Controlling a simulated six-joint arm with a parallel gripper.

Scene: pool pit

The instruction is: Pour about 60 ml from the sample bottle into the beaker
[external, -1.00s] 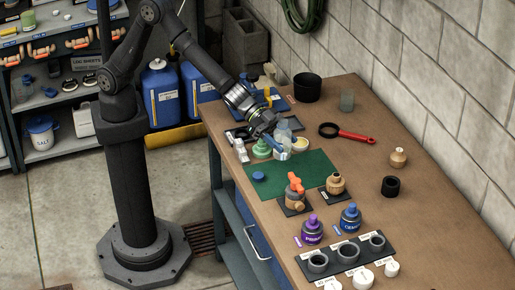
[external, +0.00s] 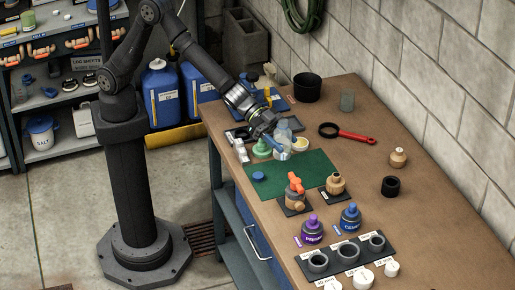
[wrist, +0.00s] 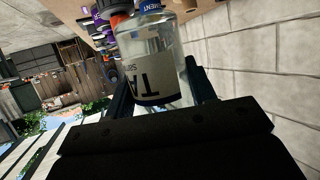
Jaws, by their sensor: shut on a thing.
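My gripper (external: 279,146) is shut on the sample bottle (external: 283,133), above the back part of the workbench. In the wrist view the clear bottle (wrist: 152,55) stands between the dark fingers, with a white label reading "TA" upside down. Its exact tilt and liquid level are hard to tell. A blue cap (external: 259,176) lies on the green mat (external: 306,169).
A pale yellowish cup (external: 300,145) and a green-topped flask (external: 262,149) stand close to my gripper. A black pot (external: 307,88) and red-handled tool (external: 346,134) lie behind and right. Capped bottles (external: 312,230) occupy the front.

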